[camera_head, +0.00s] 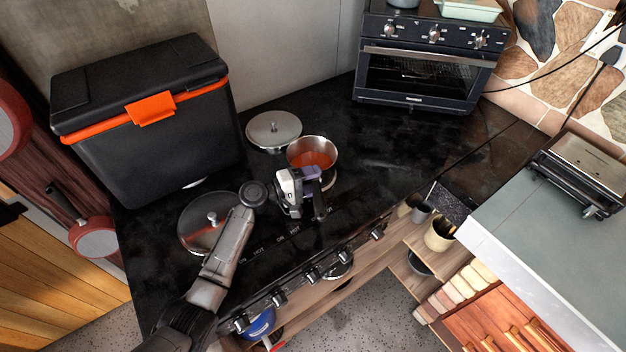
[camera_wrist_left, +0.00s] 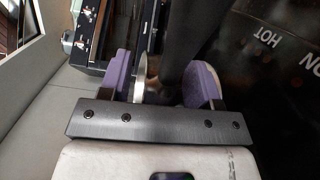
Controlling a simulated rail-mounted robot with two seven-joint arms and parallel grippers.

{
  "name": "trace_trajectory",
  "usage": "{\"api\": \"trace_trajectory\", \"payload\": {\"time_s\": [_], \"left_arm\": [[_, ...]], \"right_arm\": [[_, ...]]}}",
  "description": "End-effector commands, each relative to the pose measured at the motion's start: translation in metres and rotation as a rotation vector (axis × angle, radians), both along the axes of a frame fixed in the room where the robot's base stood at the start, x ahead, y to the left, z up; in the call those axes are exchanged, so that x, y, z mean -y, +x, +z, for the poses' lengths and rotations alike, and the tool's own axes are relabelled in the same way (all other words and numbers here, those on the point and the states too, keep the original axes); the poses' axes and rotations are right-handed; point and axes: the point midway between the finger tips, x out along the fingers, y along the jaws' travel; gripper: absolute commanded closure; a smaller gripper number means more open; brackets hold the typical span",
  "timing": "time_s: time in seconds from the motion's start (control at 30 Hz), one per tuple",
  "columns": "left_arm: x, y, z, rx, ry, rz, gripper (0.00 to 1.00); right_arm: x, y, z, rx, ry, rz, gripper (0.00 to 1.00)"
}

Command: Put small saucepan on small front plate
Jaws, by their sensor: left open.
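The small saucepan (camera_head: 313,150) is a steel pot with orange-red inside, standing on the right part of the black hob. Its dark handle (camera_wrist_left: 182,40) points toward the hob's front edge. My left gripper (camera_head: 308,178) is at the handle, open. In the left wrist view its two purple finger pads (camera_wrist_left: 162,78) stand on either side of the handle, with a gap visible. A silvery round rim (camera_head: 332,184) shows beside and under the pan, mostly hidden; I cannot tell for sure which plate it is. My right gripper is not in view.
Round silvery discs with a central knob lie at the hob's back (camera_head: 273,130) and front left (camera_head: 200,232). A black cool box (camera_head: 150,120) with orange trim stands at the left. An oven (camera_head: 420,75) stands at the back. The hob's right part is clear.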

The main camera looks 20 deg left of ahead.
Motion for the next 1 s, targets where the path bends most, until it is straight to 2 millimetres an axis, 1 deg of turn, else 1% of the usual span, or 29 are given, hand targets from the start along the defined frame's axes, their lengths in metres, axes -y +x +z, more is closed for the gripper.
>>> {"api": "trace_trajectory", "payload": {"time_s": [0.17,0.27,0.43,0.7,0.9,1.0], "left_arm": [[0.0,0.0,0.002,0.0,0.0,0.0,0.43],[-0.005,-0.004,0.002,-0.001,0.001,0.001,0.43],[-0.025,-0.023,0.003,-0.001,0.003,0.001,0.43],[-0.061,-0.057,0.004,-0.001,0.002,0.002,0.43],[-0.079,-0.074,0.005,0.0,0.002,0.001,0.43],[-0.084,-0.079,0.005,0.0,0.0,0.001,0.43]], "right_arm": [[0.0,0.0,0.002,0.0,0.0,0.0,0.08],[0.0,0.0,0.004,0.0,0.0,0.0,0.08],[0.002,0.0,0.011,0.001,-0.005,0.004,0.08],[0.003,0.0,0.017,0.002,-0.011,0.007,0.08],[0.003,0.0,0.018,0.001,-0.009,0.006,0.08],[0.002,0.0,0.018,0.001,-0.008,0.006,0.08]]}}
